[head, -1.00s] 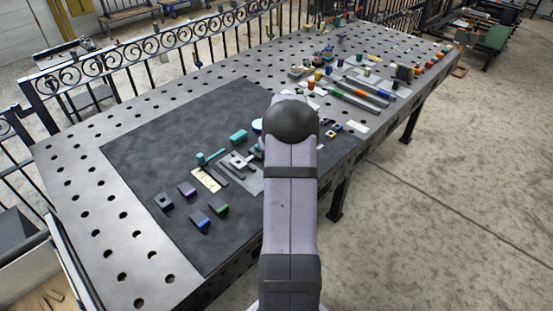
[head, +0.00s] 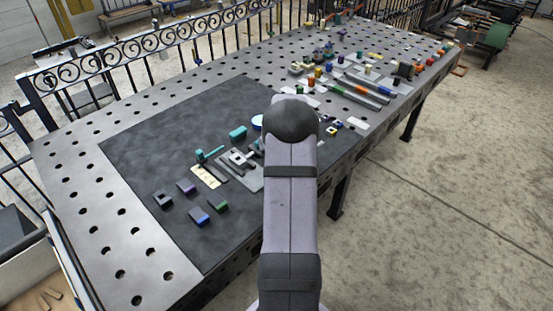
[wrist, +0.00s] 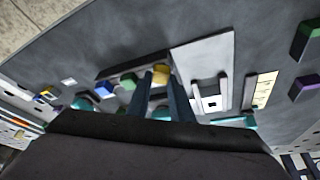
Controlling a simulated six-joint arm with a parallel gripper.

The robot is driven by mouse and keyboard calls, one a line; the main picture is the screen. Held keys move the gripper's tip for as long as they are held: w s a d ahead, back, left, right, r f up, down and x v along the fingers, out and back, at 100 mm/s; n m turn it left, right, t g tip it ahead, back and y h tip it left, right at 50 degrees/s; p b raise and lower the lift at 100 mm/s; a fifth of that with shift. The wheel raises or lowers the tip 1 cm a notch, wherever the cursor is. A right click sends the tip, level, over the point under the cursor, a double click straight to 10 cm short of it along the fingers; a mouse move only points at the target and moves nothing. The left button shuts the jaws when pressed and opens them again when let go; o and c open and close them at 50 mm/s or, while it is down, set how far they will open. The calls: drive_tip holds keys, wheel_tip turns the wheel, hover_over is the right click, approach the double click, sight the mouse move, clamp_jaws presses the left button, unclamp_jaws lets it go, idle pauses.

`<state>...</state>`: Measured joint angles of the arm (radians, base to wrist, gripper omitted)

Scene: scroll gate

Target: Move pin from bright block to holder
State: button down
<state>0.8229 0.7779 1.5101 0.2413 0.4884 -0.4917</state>
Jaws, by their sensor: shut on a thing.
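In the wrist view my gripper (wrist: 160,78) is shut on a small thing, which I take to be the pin. A yellow piece (wrist: 160,71) shows between the fingertips. I cannot tell whether it is part of the held thing or a block behind it. A pale block with a dark square opening (wrist: 211,103) lies to the right of the fingers. It also shows in the head view (head: 238,158), left of my arm. My arm hides my gripper in the head view. I cannot make out for certain which piece is the bright block or the holder.
A green block (wrist: 128,81) and a blue block (wrist: 105,90) lie left of the fingers by a dark bar. A cream strip (wrist: 264,88) and a purple block (wrist: 304,88) lie right. The dark mat (head: 145,150) has clear room at its left.

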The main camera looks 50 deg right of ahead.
drive_tip(key=shift+f, duration=0.2)
idle(0.3)
drive_tip(key=c, duration=1)
unclamp_jaws()
drive_tip(key=shift+r, duration=0.15)
drive_tip(key=shift+r+p, duration=2.15)
drive_tip(key=shift+r, duration=1.25)
